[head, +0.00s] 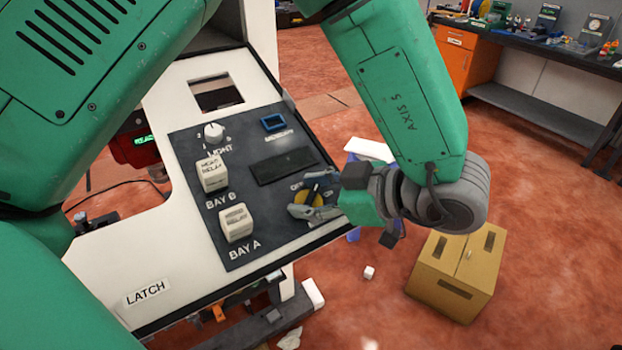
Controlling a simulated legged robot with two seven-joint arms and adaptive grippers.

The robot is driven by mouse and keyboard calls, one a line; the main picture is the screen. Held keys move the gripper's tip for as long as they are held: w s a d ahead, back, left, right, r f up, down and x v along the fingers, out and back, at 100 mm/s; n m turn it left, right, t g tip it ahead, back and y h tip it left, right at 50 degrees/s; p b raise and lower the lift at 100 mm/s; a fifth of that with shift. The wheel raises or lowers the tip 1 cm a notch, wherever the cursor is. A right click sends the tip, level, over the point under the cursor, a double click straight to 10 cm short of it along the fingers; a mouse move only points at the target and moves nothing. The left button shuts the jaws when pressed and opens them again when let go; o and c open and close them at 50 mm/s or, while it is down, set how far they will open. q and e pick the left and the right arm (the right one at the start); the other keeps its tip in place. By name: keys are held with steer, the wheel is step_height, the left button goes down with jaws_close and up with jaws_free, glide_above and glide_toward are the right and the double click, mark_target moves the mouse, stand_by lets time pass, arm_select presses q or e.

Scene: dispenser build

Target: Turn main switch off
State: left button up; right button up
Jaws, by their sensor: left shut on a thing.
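The main switch (316,199) is a yellow round base with a dark handle at the right edge of the dark control panel. A partly hidden label beginning "OF" is beside it. My left gripper (312,203) reaches in from the right and is shut on the switch handle, hiding part of it. The handle's exact angle is hard to tell. My right gripper is not in view.
The panel (277,219) also carries a white knob (213,132), relay blocks at Bay B (212,174) and Bay A (236,223), a dark display (284,166) and a blue-framed square (273,123). A cardboard box (455,272) and a small white cube (369,272) are on the floor.

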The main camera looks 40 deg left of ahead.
arm_select(q)
steer(key=n+g+h+p, duration=0.1)
steer(key=n+g, duration=0.1)
steer(key=n, duration=0.1)
steer(key=shift+r+p, duration=0.15)
steer(key=shift+p, duration=0.25)
steer(key=shift+n+g+h+p, duration=0.3)
steer(key=shift+n+g+h, duration=0.3)
steer(key=shift+n, duration=0.5)
steer(key=n+g+h, duration=0.1)
steer(key=n, duration=0.1)
steer(key=shift+n+g, duration=0.3)
steer(key=shift+n, duration=0.1)
steer(key=shift+d+f+n+g+h, duration=0.15)
steer(key=shift+n+g+h, duration=0.45)
steer(key=shift+n+h, duration=0.85)
steer(key=shift+n, duration=0.45)
steer(key=o, duration=1.2)
steer(key=shift+f, duration=0.1)
steer(key=shift+c, duration=0.2)
